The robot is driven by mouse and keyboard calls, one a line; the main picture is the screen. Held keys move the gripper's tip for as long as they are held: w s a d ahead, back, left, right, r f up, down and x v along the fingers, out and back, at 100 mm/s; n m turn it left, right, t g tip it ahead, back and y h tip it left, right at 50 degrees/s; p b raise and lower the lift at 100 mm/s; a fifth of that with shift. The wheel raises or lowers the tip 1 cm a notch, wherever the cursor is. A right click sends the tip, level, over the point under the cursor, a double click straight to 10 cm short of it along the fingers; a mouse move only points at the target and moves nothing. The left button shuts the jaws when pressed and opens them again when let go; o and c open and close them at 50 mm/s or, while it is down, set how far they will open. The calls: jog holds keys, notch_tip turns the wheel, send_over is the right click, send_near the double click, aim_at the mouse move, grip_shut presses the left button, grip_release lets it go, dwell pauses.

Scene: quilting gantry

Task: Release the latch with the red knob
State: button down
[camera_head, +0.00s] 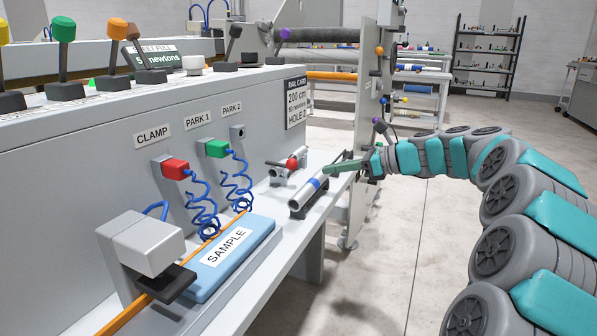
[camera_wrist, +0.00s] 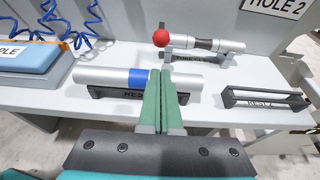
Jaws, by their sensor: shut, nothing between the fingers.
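The red knob (camera_head: 292,163) is a small ball on a clamp holding a short grey tube, on the shelf of the grey machine. In the wrist view the red knob (camera_wrist: 161,38) sits at the left part of that tube clamp (camera_wrist: 190,57), beyond my fingers. My gripper (camera_head: 328,168) has green fingers and reaches in from the right. In the wrist view my gripper (camera_wrist: 161,72) has its fingers together, empty, overlapping a silver tube with a blue band (camera_wrist: 100,80). I cannot tell whether they touch this tube. The fingers are apart from the red knob.
The silver tube (camera_head: 302,198) lies on a dark rest in front of the clamp. An empty dark rest (camera_wrist: 262,98) stands to the right. A blue sample pad (camera_head: 245,243) and coiled blue hoses (camera_head: 237,182) are left. The floor right of the shelf is open.

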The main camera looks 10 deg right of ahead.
dwell(0.3)
jog(key=b+x, duration=0.2)
jog(key=x, duration=0.8)
jog(key=shift+r, duration=0.2)
